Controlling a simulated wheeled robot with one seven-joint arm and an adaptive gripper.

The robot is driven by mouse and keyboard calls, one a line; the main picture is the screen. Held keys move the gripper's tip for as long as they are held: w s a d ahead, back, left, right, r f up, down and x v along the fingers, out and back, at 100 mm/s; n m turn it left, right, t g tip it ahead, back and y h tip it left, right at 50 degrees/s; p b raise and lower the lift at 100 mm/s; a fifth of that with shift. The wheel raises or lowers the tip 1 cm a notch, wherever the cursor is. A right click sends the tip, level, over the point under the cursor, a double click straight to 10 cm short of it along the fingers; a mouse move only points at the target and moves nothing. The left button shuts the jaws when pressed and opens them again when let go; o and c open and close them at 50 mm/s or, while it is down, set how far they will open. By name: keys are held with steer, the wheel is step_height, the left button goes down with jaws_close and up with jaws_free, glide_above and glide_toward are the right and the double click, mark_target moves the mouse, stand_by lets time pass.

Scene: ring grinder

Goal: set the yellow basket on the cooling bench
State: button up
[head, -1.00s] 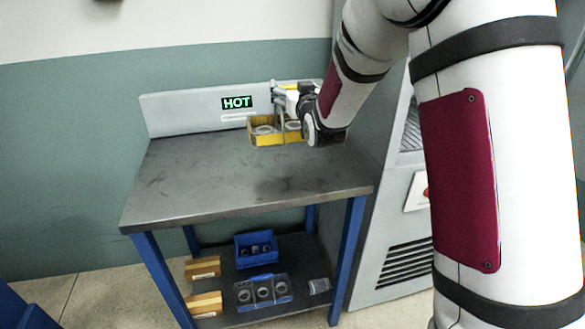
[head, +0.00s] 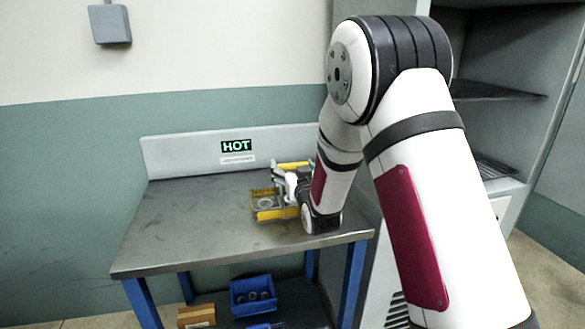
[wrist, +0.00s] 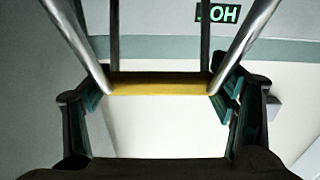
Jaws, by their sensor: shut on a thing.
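The yellow basket (head: 270,213) holds metal rings and is at the right front part of the grey cooling bench (head: 185,225), which has a HOT sign on its back panel. I cannot tell whether its bottom touches the bench top. My gripper (head: 292,180) is shut on the basket's handle, which partly hides the basket in the head view. In the wrist view the yellow handle grip (wrist: 160,84) lies between my fingers, with metal rods on both sides. The basket's body is not clear there.
The bench top is clear to the left. A blue bin (head: 252,296) with dark rings and a cardboard box (head: 196,316) are on the lower shelf. A grey machine with shelves (head: 490,90) stands at the right, behind my arm.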

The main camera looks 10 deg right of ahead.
steer(key=o, duration=1.9)
steer(key=shift+s+r, duration=0.1)
steer(key=shift+s, duration=0.25)
steer(key=s+r+g, duration=0.1)
steer(key=s+g, duration=0.4)
steer(key=s, duration=1.2)
steer(key=s+r+g, duration=0.1)
steer(key=s+g, duration=0.4)
steer(key=s, duration=1.3)
steer(key=s+r+g, duration=0.2)
steer(key=s+g, duration=0.4)
steer(key=s, duration=1.1)
steer(key=shift+s+r, duration=0.1)
steer(key=shift+s, duration=0.1)
steer(key=shift+r, duration=0.1)
